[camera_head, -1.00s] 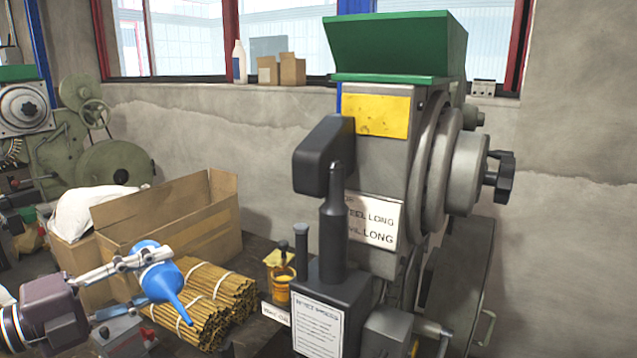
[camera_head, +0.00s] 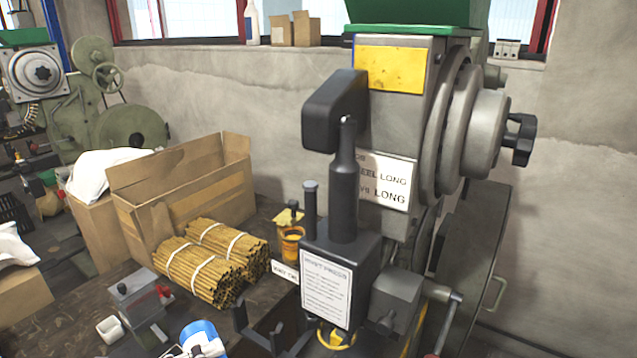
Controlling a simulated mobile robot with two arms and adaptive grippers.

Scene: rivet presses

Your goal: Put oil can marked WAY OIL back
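My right gripper is not in view.
Bundled sticks (camera_head: 205,275), a small grey device (camera_head: 140,300) and a white cup (camera_head: 110,330) are on the bench. A cardboard box (camera_head: 185,195) stands behind.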

